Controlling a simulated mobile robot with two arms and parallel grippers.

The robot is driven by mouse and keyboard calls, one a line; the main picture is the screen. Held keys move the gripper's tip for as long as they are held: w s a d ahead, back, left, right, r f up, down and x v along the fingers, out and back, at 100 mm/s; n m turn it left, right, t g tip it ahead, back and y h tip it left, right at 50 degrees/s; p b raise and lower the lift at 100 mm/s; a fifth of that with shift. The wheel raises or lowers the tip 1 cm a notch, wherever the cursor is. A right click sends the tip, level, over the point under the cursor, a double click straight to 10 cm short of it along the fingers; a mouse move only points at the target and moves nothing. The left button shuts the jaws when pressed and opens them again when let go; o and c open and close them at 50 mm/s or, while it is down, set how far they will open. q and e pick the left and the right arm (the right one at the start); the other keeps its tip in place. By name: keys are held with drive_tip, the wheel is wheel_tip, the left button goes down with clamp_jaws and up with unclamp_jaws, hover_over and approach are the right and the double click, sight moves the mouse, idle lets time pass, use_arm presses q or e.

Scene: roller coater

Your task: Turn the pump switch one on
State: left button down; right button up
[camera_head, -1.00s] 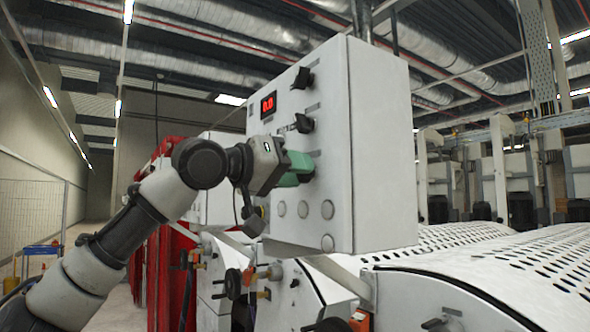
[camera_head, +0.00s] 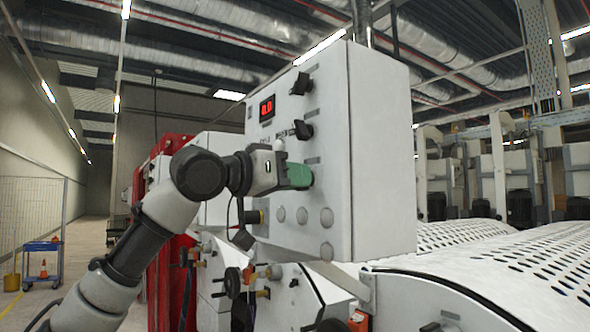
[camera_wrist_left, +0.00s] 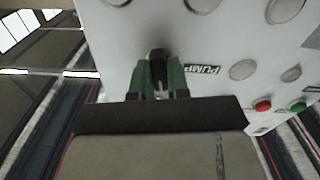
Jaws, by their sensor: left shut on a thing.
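The pump switch (camera_wrist_left: 157,66) is a small black knob on the white control panel, beside a PUMP label in the left wrist view. My left gripper (camera_wrist_left: 158,84) is shut on it, with a green finger on each side. In the head view, my left gripper (camera_head: 300,176) reaches the front of the control box (camera_head: 335,185), below two other black knobs. Its fingers hide the switch there, and I cannot read its setting. My right gripper is not in view.
Round buttons (camera_head: 302,215) lie below. Perforated white covers (camera_head: 500,262) extend to the right. A blue cart (camera_head: 42,262) stands far left.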

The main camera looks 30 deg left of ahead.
use_arm(q)
drive_tip(key=shift+m+p, duration=2.2)
drive_tip(key=shift+m, duration=1.6)
drive_tip(key=shift+d+f, duration=0.1)
drive_tip(key=c, duration=1.1)
unclamp_jaws()
drive_tip(key=shift+s, duration=0.1)
drive_tip(key=shift+s, duration=0.1)
drive_tip(key=b+v, duration=0.4)
drive_tip(key=v, duration=0.6)
drive_tip(key=shift+s+a, duration=0.2)
drive_tip(key=shift+s, duration=0.05)
